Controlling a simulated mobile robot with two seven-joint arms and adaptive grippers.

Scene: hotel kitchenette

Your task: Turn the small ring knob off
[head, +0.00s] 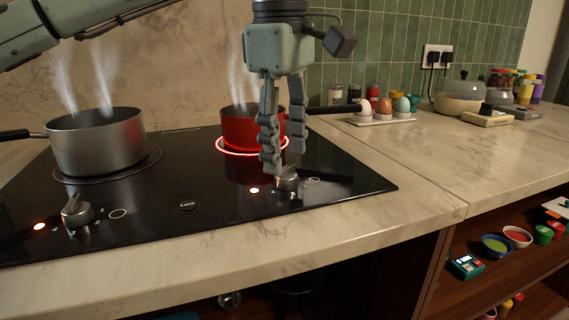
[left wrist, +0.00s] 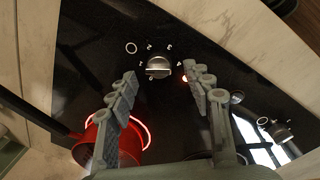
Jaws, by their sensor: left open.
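The small ring knob (head: 287,180) is a silver knob at the front right of the black cooktop. In the left wrist view, the knob (left wrist: 158,66) sits among printed numbers, with an orange-red light beside it. My left gripper (head: 283,162) points down above it, partly covering it in the head view. In the left wrist view, the open fingers (left wrist: 160,75) are on either side of the knob with gaps; I cannot tell that either touches it. The small ring (head: 252,152) glows red under a steaming red pot (head: 238,130). My right gripper is not in view.
A steaming steel pot (head: 98,140) stands on the left ring. Another silver knob (head: 77,211) has a lit light beside it. The red pot's dark handle (head: 335,109) reaches right, near an egg tray (head: 375,120). The counter in front (head: 330,230) is clear.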

